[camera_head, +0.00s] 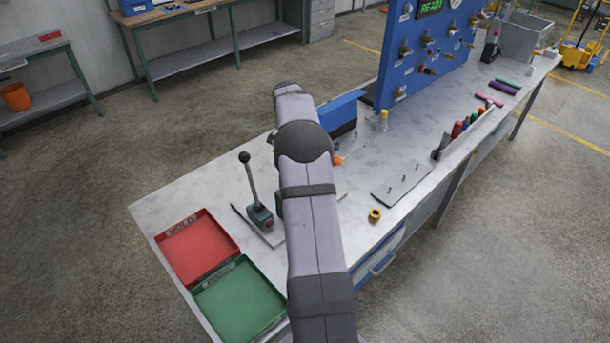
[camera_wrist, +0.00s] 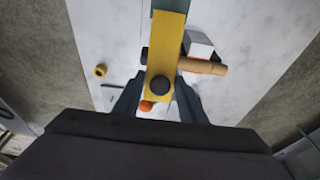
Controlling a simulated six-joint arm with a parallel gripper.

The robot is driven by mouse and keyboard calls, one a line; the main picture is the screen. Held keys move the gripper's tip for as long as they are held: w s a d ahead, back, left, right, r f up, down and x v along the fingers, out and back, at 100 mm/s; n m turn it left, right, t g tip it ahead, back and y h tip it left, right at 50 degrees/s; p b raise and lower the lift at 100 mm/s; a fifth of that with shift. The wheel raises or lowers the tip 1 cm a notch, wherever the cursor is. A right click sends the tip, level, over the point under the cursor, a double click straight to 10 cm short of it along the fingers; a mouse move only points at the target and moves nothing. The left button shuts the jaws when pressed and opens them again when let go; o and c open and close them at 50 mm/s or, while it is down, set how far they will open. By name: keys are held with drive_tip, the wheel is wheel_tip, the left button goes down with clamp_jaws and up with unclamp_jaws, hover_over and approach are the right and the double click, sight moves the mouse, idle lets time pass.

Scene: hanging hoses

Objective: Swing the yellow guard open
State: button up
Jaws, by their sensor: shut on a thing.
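The yellow guard (camera_wrist: 168,45) is a flat yellow bar in the wrist view. It runs down from a teal part at the top edge to between my fingers. A dark round knob (camera_wrist: 160,84) sits on its near end. My gripper (camera_wrist: 160,92) is shut on the guard at this end, with one dark finger on each side. The exact contact is hard to see. In the head view my arm hides the guard and my gripper.
An orange ball (camera_wrist: 146,106) is near the fingers. A black-knobbed lever (camera_head: 252,182), red tray (camera_head: 197,247) and green tray (camera_head: 240,302) stand left of my arm. A blue panel (camera_head: 425,55) stands behind.

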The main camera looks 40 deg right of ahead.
drive_tip(key=shift+a, duration=0.2)
drive_tip(key=shift+a+r, duration=0.6)
drive_tip(key=shift+a, duration=0.3)
drive_tip(key=shift+a+r, duration=0.1)
drive_tip(key=shift+a+r, duration=0.35)
drive_tip(key=shift+a, duration=0.4)
drive_tip(key=shift+a+r, duration=0.1)
drive_tip(key=shift+a, duration=0.3)
